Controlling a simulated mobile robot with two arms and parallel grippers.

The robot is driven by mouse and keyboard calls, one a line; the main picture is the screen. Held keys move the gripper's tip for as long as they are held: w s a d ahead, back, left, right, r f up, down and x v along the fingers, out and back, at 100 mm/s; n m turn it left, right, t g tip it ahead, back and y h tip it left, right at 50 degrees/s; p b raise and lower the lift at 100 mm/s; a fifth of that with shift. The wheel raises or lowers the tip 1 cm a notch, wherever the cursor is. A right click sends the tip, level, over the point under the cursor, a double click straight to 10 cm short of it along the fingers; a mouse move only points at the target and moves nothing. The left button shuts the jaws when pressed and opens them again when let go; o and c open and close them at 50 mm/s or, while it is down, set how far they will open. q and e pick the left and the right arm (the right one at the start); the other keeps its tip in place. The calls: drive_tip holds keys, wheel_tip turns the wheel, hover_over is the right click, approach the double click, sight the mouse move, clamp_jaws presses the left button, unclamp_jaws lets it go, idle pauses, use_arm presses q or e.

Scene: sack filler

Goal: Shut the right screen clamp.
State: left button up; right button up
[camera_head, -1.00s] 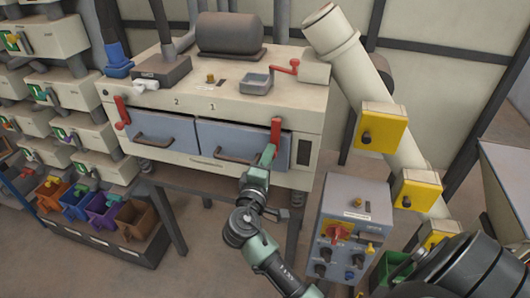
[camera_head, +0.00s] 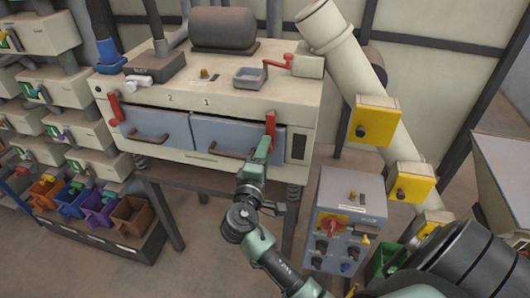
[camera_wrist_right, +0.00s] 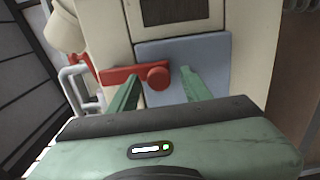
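The right screen clamp is a red lever (camera_head: 270,126) at the right end of the right blue-grey drawer front (camera_head: 222,137) on the cream machine. It stands about upright in the head view. In the right wrist view the red lever (camera_wrist_right: 122,75) lies across the picture, with its round knob (camera_wrist_right: 158,77) between my green fingers. My right gripper (camera_head: 264,147) is at the lower part of the lever. Its fingers (camera_wrist_right: 160,88) stand apart, and I cannot tell if either touches the lever. My left gripper is not in view.
A similar red clamp (camera_head: 115,108) is at the machine's left. A grey control box (camera_head: 345,220) stands to the right of my arm, below the slanted cream pipe (camera_head: 350,60) with yellow boxes. Coloured bins (camera_head: 100,205) stand low at left.

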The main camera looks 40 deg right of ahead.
drive_tip(key=b+v, duration=0.3)
drive_tip(key=v, duration=0.5)
idle(0.4)
